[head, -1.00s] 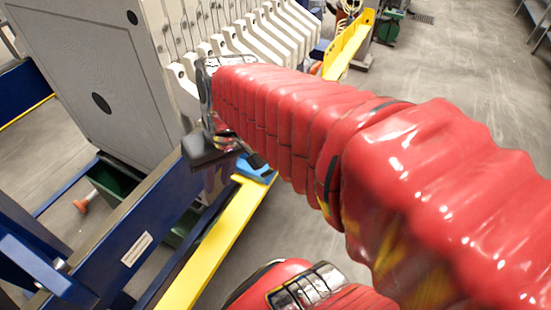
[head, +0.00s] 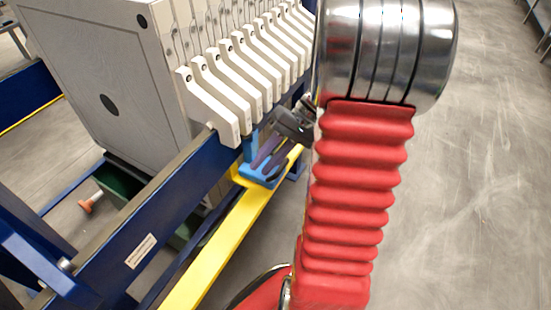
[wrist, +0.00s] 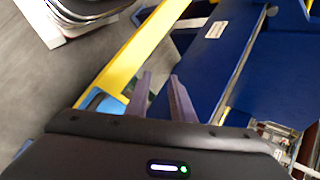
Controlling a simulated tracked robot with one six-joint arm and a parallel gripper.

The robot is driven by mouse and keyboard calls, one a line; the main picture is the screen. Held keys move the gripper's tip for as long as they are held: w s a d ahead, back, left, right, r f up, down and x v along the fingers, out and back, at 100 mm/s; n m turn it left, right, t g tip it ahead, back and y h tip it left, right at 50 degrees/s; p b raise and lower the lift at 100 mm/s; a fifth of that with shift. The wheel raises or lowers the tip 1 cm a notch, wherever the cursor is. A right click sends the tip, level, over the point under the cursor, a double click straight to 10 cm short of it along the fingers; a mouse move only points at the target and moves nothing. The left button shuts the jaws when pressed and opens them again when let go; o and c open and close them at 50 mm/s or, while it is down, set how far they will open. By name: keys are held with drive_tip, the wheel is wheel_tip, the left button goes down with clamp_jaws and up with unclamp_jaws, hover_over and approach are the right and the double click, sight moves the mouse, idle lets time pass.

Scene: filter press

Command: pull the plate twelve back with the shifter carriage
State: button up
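The filter plates (head: 235,85) stand in a row beside the large grey end plate, their pale handles toward my arm. I cannot tell which one is plate twelve. The blue shifter carriage (head: 252,177) sits on the yellow rail below the nearest handles. My gripper (head: 262,168) is at the carriage, its two purple-grey fingers over the blue part; contact is unclear. In the wrist view, the gripper (wrist: 160,76) has its fingers apart with nothing seen between them. Part of the blue carriage (wrist: 103,102) shows left of the fingers.
The yellow rail (head: 215,255) runs beside the blue press beam (head: 150,235). The grey end plate (head: 105,75) stands at the left. My red-sleeved arm hides part of the far plates. Open floor (head: 460,200) lies to the right.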

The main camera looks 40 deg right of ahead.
drive_tip(key=s+d+f+m+t+y, duration=0.15)
drive_tip(key=d+f+t, duration=0.3)
drive_tip(key=d, duration=0.45)
drive_tip(key=m+t, duration=0.4)
drive_tip(key=t, duration=0.1)
approach(282, 167)
drive_tip(key=d, duration=0.1)
drive_tip(key=s+d, duration=0.2)
drive_tip(key=shift+d+f+n+y, duration=0.2)
drive_tip(key=shift+f+n+y, duration=0.05)
drive_tip(key=shift+f+y, duration=0.1)
drive_tip(key=shift+w+a, duration=0.1)
drive_tip(key=shift+w, duration=0.05)
drive_tip(key=x, duration=1.3)
drive_tip(key=shift+w+a+f, duration=0.1)
drive_tip(key=shift+w+a, duration=0.1)
drive_tip(key=shift+c, duration=0.2)
clamp_jaws()
